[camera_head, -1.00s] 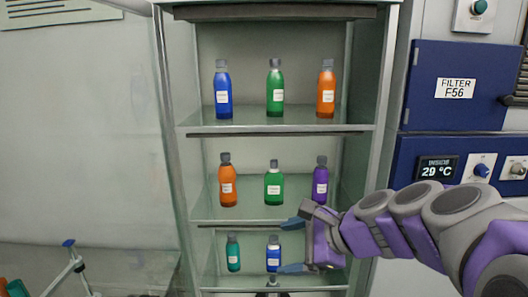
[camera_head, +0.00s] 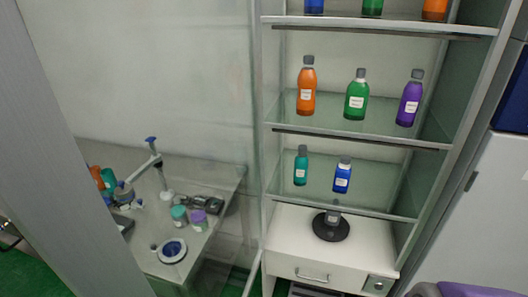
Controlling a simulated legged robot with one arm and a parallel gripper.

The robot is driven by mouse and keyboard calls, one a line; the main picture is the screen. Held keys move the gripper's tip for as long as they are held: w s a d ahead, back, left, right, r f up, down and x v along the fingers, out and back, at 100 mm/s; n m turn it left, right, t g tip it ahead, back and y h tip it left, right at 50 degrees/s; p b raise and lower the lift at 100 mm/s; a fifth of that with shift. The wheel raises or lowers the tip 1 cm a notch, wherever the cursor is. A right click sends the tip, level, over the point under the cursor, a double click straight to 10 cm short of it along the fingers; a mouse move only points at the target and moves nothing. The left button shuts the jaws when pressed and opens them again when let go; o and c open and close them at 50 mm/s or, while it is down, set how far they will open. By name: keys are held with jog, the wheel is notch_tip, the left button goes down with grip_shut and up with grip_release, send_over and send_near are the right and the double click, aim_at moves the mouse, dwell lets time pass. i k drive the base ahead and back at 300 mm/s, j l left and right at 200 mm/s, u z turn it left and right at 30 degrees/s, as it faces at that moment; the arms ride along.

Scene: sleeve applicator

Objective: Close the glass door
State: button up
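The glass door (camera_head: 190,90) stands open at the left of the cabinet, its clear pane reaching from the cabinet's left side toward me. A wide grey upright (camera_head: 60,150) close to me on the left looks like the door's outer frame. The cabinet front (camera_head: 375,132) is uncovered, with bottles on its glass shelves. My gripper is out of view. Only a purple piece of my arm (camera_head: 465,290) shows at the bottom right edge.
Through the pane I see a bench (camera_head: 215,178) with jars, a stand and small tools. Below the shelves, a white drawer unit (camera_head: 305,272) carries a black round base (camera_head: 331,227). A white panel (camera_head: 470,215) and a dark blue unit (camera_head: 512,95) stand at the right.

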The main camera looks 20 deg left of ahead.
aim_at(48, 190)
jog(key=k+j, duration=0.15)
jog(key=j, duration=0.2)
jog(key=k+j, duration=0.15)
jog(key=j, duration=0.2)
jog(key=k+j, duration=0.1)
jog(key=j, duration=0.2)
jog(key=k+j, duration=0.15)
jog(key=j, duration=0.2)
jog(key=k+j, duration=0.15)
jog(key=j, duration=0.2)
